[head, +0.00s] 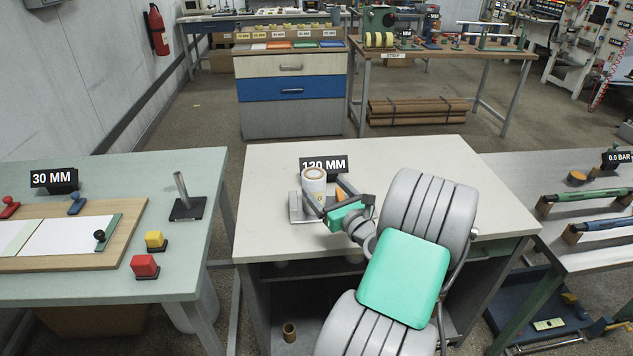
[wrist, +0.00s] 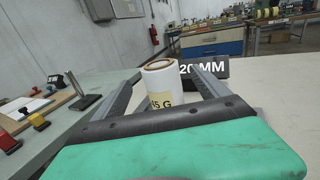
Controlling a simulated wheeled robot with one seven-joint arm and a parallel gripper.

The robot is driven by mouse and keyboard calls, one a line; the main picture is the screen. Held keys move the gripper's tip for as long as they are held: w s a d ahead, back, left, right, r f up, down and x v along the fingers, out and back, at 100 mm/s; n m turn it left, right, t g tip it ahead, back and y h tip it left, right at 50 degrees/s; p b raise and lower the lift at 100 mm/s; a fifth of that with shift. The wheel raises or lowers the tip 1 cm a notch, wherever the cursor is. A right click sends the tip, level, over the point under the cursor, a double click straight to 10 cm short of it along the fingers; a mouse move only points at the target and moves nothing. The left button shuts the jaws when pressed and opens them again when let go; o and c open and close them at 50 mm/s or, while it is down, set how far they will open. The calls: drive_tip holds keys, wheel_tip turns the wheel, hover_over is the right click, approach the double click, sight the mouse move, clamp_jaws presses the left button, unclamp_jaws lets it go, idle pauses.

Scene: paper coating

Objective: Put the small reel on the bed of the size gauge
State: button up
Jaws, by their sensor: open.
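The small reel (head: 314,182) is a white upright roll with a brown core and a yellowish label. It stands at the grey size gauge (head: 296,209), in front of the 120 MM sign. It appears to rest on the gauge's bed, but its foot is partly hidden by my gripper. My gripper (head: 325,196) is open, with one finger on each side of the reel. In the wrist view the reel (wrist: 164,82) stands between the two fingers (wrist: 166,76), with gaps visible beside it. The gauge's bed is hidden in the wrist view.
The 120 MM sign (head: 323,165) stands close behind the reel. The white tabletop (head: 262,170) is clear to the left and back. A green table (head: 110,290) with a 30 MM sign (head: 53,179) stands at the left.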

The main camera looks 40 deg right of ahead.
drive_tip(key=v, duration=0.5)
drive_tip(key=w+a+f+n+g+y, duration=0.1)
drive_tip(key=w+a+n+y, duration=0.1)
drive_tip(key=a+n, duration=0.2)
drive_tip(key=w+a+f+n+g+y, duration=0.1)
drive_tip(key=w+a+n+y, duration=0.1)
drive_tip(key=a+n, duration=0.3)
drive_tip(key=w+a+f+n+g+y, duration=0.1)
drive_tip(key=w+a+n+g+y, duration=0.1)
drive_tip(key=a, duration=0.4)
drive_tip(key=shift+w+a+n+y, duration=0.15)
drive_tip(key=shift+a+n+y, duration=0.1)
drive_tip(key=shift+n, duration=0.35)
drive_tip(key=shift+w+a+n+y, duration=0.15)
drive_tip(key=shift+n+y, duration=0.1)
drive_tip(key=shift+n, duration=0.35)
drive_tip(key=s+a+f+n+g, duration=0.1)
drive_tip(key=s+a+n+g, duration=0.25)
drive_tip(key=a+n, duration=0.4)
drive_tip(key=s+a+f+n+g, duration=0.15)
drive_tip(key=a+n+g, duration=0.25)
drive_tip(key=a+n, duration=0.4)
drive_tip(key=s+a+r+n+g+h, duration=0.2)
drive_tip(key=s+r+n+g+h, duration=0.1)
drive_tip(key=s+n, duration=0.6)
drive_tip(key=shift+s+r+n, duration=0.25)
drive_tip(key=shift+s+n, duration=0.1)
drive_tip(key=shift+s, duration=0.35)
drive_tip(key=shift+d, duration=0.1)
